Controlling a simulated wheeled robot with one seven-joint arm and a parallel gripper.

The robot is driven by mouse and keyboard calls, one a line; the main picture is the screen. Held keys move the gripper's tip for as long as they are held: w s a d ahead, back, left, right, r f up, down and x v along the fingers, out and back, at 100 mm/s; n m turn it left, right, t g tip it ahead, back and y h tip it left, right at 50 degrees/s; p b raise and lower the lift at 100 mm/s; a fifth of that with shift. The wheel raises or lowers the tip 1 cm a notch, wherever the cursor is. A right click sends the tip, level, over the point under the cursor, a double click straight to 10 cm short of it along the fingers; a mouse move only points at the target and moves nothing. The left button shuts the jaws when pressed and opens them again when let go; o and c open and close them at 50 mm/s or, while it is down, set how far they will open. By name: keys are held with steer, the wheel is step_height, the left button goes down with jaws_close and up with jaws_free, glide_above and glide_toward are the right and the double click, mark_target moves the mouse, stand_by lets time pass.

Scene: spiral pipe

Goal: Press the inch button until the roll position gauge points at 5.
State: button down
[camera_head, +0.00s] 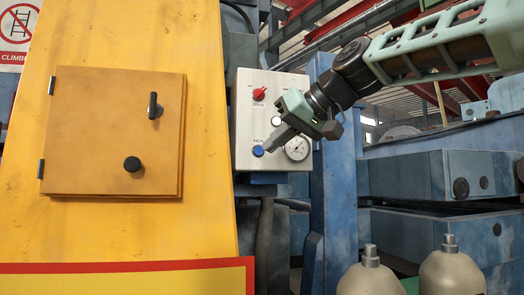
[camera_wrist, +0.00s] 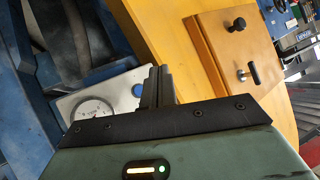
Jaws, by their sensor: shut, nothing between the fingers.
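The pale grey control panel (camera_head: 243,125) carries a blue button (camera_head: 258,151) with a small label above it that appears to read INCH. The button also shows in the wrist view (camera_wrist: 137,90). The round white gauge (camera_head: 297,148) sits right of the button, partly covered by my gripper; it shows in the wrist view too (camera_wrist: 92,112). Its needle is too small to read. My gripper (camera_head: 268,148) is shut and empty, with its fingertips just right of the blue button. In the wrist view the fingers (camera_wrist: 158,68) are together beside the button. I cannot tell whether they touch the panel.
A yellow cabinet (camera_head: 60,225) with a hinged door (camera_head: 90,130) stands left of the panel. A blue post (camera_head: 335,170) stands to its right. Two cream-coloured bottle-like shapes (camera_head: 452,268) are at the lower right.

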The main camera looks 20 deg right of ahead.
mark_target(259, 151)
steer(key=shift+d+r+n+t, duration=0.25)
steer(key=shift+n+t, duration=0.05)
steer(key=w+p, duration=0.3)
steer(key=w, duration=0.5)
steer(key=shift+w+d, duration=0.35)
steer(key=shift+w, duration=0.15)
stand_by(2.0)
steer(key=shift+w, duration=0.25)
steer(key=shift+w, duration=0.4)
stand_by(0.6)
stand_by(0.3)
steer(key=shift+s+b, duration=0.3)
steer(key=shift+s, duration=0.5)
